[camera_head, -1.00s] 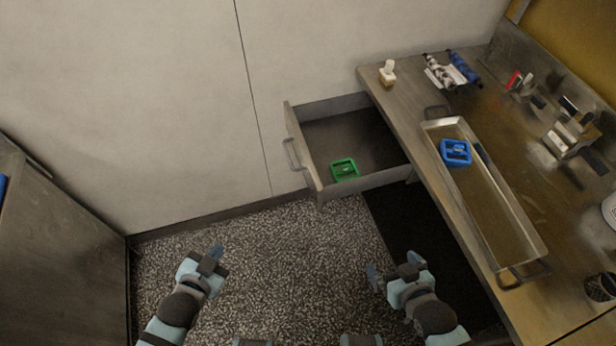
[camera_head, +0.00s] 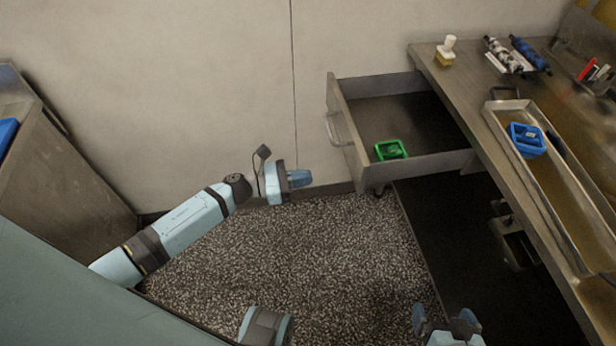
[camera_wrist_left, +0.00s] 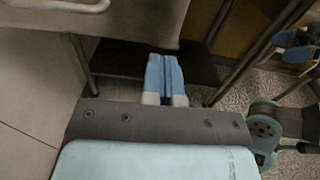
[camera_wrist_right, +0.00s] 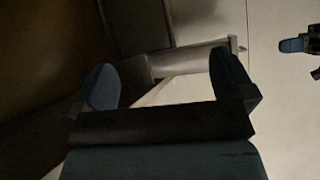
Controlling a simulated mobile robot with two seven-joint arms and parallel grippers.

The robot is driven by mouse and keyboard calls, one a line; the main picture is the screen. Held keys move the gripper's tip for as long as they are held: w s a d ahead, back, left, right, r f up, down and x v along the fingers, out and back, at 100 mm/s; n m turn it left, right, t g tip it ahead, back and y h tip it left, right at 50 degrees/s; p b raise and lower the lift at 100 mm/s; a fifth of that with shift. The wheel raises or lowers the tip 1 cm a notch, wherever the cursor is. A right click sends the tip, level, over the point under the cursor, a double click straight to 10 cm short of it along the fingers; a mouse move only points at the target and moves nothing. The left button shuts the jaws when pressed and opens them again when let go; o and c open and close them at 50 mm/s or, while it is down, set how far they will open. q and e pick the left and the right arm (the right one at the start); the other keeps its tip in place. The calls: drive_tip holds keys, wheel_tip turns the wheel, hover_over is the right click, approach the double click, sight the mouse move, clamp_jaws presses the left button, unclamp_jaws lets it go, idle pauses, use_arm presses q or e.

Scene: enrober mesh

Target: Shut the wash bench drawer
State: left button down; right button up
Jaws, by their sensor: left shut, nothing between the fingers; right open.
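The wash bench drawer (camera_head: 350,139) stands pulled out from the left side of the bench, with a metal bar handle (camera_head: 334,130) on its front. The handle also shows at the top left of the left wrist view (camera_wrist_left: 60,5). A green square object (camera_head: 391,150) lies inside the drawer near its front. My left gripper (camera_head: 303,178) is shut and empty, to the left of the drawer front and apart from it, below the handle in the picture. My right gripper (camera_head: 446,315) is open and empty at the bottom of the head view, well away from the drawer; its fingers show apart in the right wrist view (camera_wrist_right: 160,85).
The bench top (camera_head: 450,75) carries a long metal tray (camera_head: 567,215) with a blue object (camera_head: 526,140), a small white-topped bottle (camera_head: 447,48) and rollers (camera_head: 503,55). Dark open space lies under the bench. Speckled floor (camera_head: 300,250) is free left of it. A cabinet (camera_head: 60,170) stands far left.

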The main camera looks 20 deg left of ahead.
sight(355, 170)
use_arm(q)
drive_tip(key=p+x, duration=0.1)
drive_tip(key=x, duration=0.8)
drive_tip(key=shift+w+d, duration=0.25)
drive_tip(key=shift+d, duration=0.05)
drive_tip(key=shift+w+d, duration=0.25)
drive_tip(key=shift+d, duration=0.15)
use_arm(e)
drive_tip(key=shift+s+f, duration=0.15)
drive_tip(key=shift+s, duration=0.15)
use_arm(q)
drive_tip(key=shift+d, duration=0.1)
